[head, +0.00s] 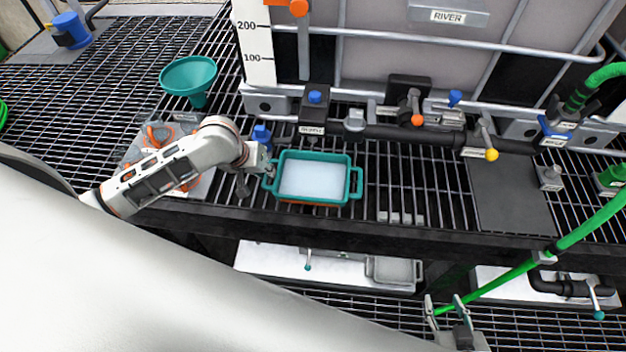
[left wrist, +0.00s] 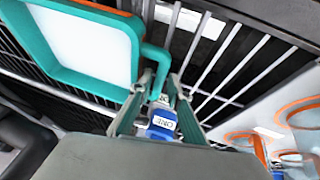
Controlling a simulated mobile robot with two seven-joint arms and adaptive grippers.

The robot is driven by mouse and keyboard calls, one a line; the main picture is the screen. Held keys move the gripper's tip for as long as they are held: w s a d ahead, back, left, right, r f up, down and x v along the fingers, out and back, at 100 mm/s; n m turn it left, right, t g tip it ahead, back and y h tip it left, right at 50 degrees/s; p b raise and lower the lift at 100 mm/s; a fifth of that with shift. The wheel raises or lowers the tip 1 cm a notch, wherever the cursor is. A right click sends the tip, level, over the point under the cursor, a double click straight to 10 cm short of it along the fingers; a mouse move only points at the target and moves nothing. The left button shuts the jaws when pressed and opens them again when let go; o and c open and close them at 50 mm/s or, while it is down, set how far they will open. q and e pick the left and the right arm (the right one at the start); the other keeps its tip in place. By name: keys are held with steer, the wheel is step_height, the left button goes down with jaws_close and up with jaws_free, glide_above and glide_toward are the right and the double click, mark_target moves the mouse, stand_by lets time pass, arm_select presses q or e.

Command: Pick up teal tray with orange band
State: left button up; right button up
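The teal tray (head: 286,194) sits on the grating bench, with a pale fill inside, an orange band low on its outside and a loop handle at each end. It shows at the upper left in the left wrist view (left wrist: 52,62). My left gripper (head: 268,175) is at the tray's left handle. In the left wrist view its fingers (left wrist: 156,88) stand apart on either side of the handle (left wrist: 160,58); firm contact is not visible.
A blue valve (head: 262,134) stands just behind my left gripper. A teal funnel (head: 188,76) is at the back left. Black piping with valves (head: 385,132) runs behind the tray. A green hose (head: 575,235) crosses the right side.

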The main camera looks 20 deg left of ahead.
arm_select(q)
jaws_close()
steer(key=shift+r, duration=0.1)
stand_by(0.3)
